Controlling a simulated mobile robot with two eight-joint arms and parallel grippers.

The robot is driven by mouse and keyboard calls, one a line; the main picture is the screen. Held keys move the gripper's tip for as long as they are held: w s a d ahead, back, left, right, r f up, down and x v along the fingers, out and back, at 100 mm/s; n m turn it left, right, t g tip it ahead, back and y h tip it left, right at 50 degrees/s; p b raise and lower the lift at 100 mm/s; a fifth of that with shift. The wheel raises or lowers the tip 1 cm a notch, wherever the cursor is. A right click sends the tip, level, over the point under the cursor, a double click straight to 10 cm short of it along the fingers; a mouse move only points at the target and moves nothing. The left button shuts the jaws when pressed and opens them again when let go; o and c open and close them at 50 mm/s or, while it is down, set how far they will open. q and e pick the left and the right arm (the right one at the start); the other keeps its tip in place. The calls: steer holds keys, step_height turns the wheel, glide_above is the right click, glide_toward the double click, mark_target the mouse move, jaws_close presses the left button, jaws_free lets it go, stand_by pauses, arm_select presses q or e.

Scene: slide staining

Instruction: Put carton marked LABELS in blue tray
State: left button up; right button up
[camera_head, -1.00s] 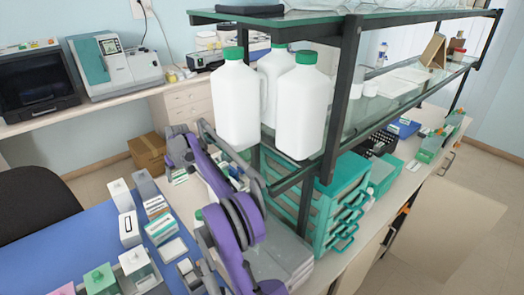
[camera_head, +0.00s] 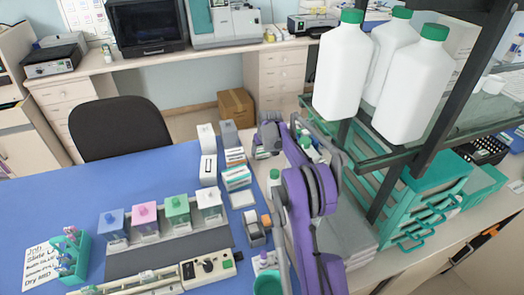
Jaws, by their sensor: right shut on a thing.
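My right arm rises purple and grey through the middle. No blue tray is visible. My left gripper is not in view.
White jugs with green caps (camera_head: 403,95) stand on the glass shelf at right, close to my arm. Teal drawers (camera_head: 425,205) sit below. Staining jars (camera_head: 145,220) and a teal rack (camera_head: 72,255) occupy the front left. The blue mat (camera_head: 150,180) is clear at its back left.

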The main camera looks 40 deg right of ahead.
steer(key=shift+f, duration=0.15)
steer(key=o, duration=1.3)
steer(key=shift+c, duration=0.2)
steer(key=shift+r, duration=0.2)
